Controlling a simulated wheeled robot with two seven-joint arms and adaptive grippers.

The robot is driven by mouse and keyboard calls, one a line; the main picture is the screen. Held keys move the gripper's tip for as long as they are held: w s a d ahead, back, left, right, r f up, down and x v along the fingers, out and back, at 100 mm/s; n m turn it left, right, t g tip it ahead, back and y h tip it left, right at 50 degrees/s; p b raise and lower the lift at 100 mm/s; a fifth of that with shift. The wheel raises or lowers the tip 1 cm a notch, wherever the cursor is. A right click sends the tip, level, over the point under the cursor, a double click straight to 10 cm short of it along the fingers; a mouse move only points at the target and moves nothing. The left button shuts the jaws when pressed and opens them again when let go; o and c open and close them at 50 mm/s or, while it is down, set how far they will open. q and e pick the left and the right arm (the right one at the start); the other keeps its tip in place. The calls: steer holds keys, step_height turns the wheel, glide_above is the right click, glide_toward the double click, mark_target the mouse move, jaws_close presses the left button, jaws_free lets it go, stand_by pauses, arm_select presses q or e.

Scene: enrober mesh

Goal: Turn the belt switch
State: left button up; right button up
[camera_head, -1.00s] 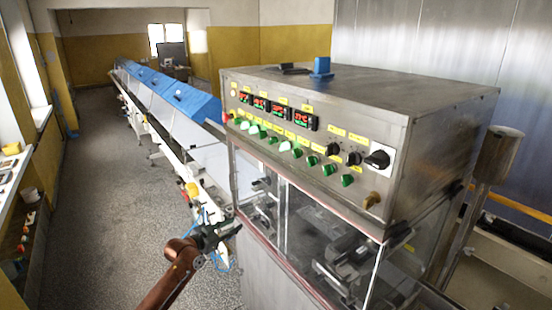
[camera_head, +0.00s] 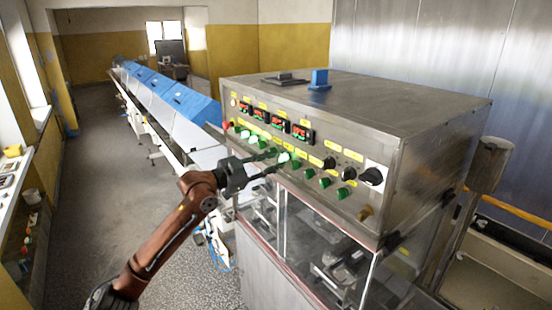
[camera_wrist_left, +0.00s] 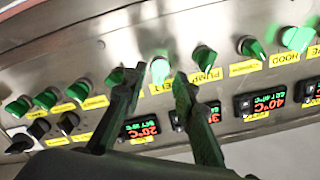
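A row of green rotary switches lines the sloping front panel (camera_head: 400,150) of the steel machine, under yellow labels. My left gripper (camera_head: 274,162) is at the middle of this row in the head view, fingers toward the panel. In the left wrist view the two fingers (camera_wrist_left: 156,78) are apart with nothing held. A pale, lit green switch (camera_wrist_left: 160,69) shows in the gap between the fingertips; contact cannot be told. The fingers hide parts of the panel. My right gripper is not in view.
Red and green temperature displays (camera_head: 280,124) sit above the switches. Black knobs (camera_head: 371,176) are at the right end of the panel. Clear panes (camera_head: 300,225) lie below. A long conveyor with blue covers (camera_head: 190,103) runs back at left, beside open floor (camera_head: 90,190).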

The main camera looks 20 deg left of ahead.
arm_select(q)
steer(key=shift+x, duration=0.8)
steer(key=shift+c, duration=0.4)
jaws_close()
